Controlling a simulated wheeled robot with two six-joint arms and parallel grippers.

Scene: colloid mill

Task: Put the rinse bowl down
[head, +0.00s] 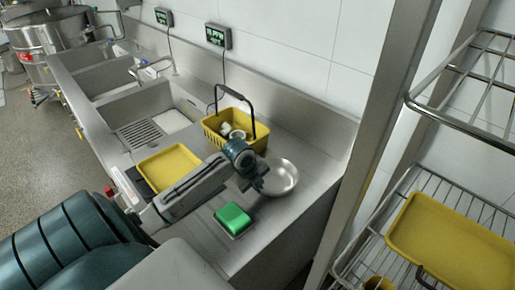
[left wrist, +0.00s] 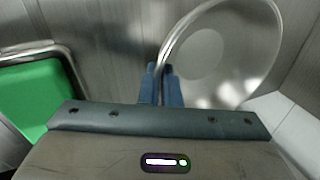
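The rinse bowl (head: 283,178) is a round, shiny metal bowl at the right end of the steel counter (head: 245,245). In the left wrist view the bowl (left wrist: 225,50) fills the upper right. My left gripper (head: 260,184) is at the bowl's left side, pointing down. Its blue fingers (left wrist: 162,84) are close together, with the bowl's rim between them. The bowl looks slightly tilted. I cannot tell whether its underside touches the counter or hangs just above it. My right gripper is not in view.
A green block (head: 233,218) in a metal holder lies in front of the bowl. A yellow basket (head: 215,128) with a dark handle stands behind, and a yellow tray (head: 168,167) lies left. A wire rack (head: 400,200) with a post stands at right. Sinks line the far left.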

